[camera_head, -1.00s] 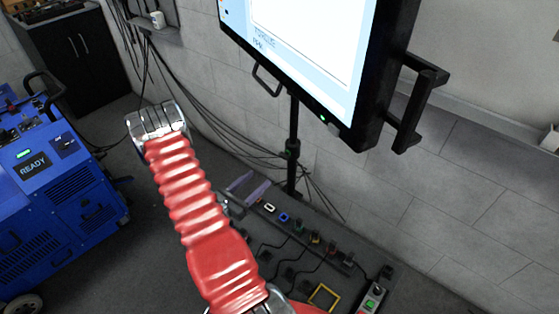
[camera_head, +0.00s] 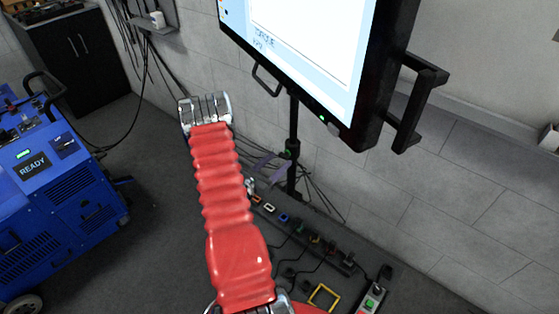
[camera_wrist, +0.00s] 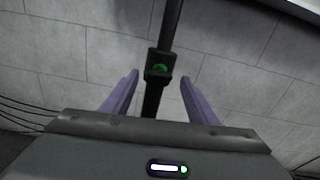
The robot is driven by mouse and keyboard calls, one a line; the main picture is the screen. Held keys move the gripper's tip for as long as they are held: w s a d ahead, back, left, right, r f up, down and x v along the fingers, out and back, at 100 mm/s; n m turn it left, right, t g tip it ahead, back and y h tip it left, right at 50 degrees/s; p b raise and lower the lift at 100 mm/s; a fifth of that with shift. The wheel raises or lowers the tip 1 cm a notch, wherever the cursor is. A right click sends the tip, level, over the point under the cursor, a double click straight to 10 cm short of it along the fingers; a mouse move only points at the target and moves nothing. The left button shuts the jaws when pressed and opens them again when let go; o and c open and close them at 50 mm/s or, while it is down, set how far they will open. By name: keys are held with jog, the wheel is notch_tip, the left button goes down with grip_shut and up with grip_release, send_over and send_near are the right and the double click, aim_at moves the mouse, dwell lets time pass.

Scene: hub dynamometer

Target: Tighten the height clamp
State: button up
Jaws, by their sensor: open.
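The height clamp (camera_head: 292,150) is a small black collar with a green spot, around the black monitor stand pole (camera_head: 293,118). In the wrist view the height clamp (camera_wrist: 160,66) stands ahead of my gripper (camera_wrist: 160,77), centred between the two purple fingers. The fingers are spread apart and hold nothing. In the head view my gripper (camera_head: 272,162) is partly hidden behind my red arm, just left of the clamp and pole. I see no contact with the clamp; the exact gap cannot be told.
The large monitor (camera_head: 310,60) with side handles hangs above the clamp. A floor strip (camera_head: 310,238) with several coloured connectors and cables lies in front of the pole. Loose cables run along the grey wall behind. A blue machine (camera_head: 60,190) stands at left, with open floor between.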

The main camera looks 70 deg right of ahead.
jog(key=shift+x, duration=0.8)
jog(key=c, duration=1.1)
jog(key=shift+o, duration=0.2)
jog(key=shift+m, duration=0.5)
jog(key=o, duration=1.1)
jog(key=shift+c, duration=0.2)
